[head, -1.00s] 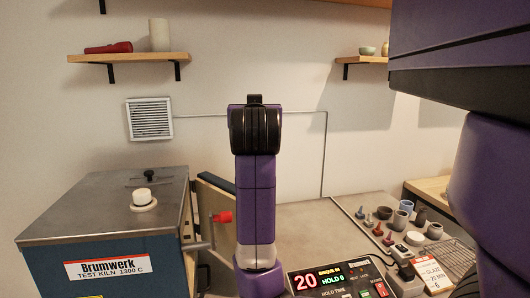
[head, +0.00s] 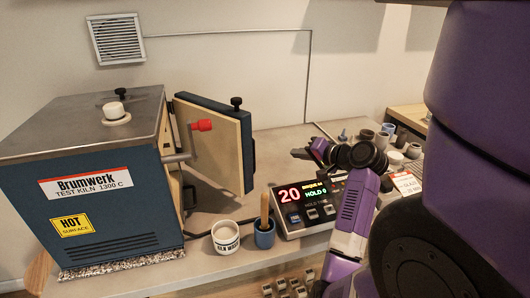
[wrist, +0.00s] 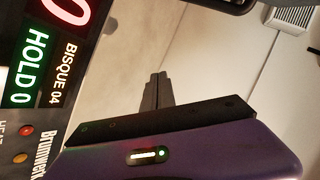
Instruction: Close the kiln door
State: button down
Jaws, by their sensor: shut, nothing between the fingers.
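The kiln (head: 95,190) is a dark blue box with a grey metal top, on the left of the head view. Its door (head: 222,145) stands open on the kiln's right side, with a beige inner face and a dark blue edge. A black knob (head: 236,102) is on top of the door. A red-tipped handle (head: 201,125) shows in front of the beige face. My gripper (head: 294,153) is shut and empty, to the right of the door and apart from it, above the back of the controller. In the wrist view its dark fingers (wrist: 155,92) are together.
The controller (head: 308,203) with lit displays stands right of the door. A white mug (head: 226,238) and a blue cup with a wooden-handled tool (head: 264,234) stand in front of the door. Small pots (head: 395,150) are at the back right. Bare bench lies behind the controller.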

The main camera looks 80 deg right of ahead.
jog(key=a+t, duration=0.1)
jog(key=s+m+t, duration=0.1)
jog(key=s+a+t, duration=0.1)
jog(key=shift+s+a+f+m, duration=0.1)
jog(key=shift+a+f+m, duration=0.15)
jog(key=shift+a+m, duration=0.15)
jog(key=w+a+r+m+t+y+p, duration=0.1)
jog(key=w+r+t+p, duration=0.1)
jog(key=w, duration=1)
jog(key=shift+w+r+t, duration=0.2)
jog(key=shift+r+t, duration=0.4)
jog(key=shift+r, duration=0.35)
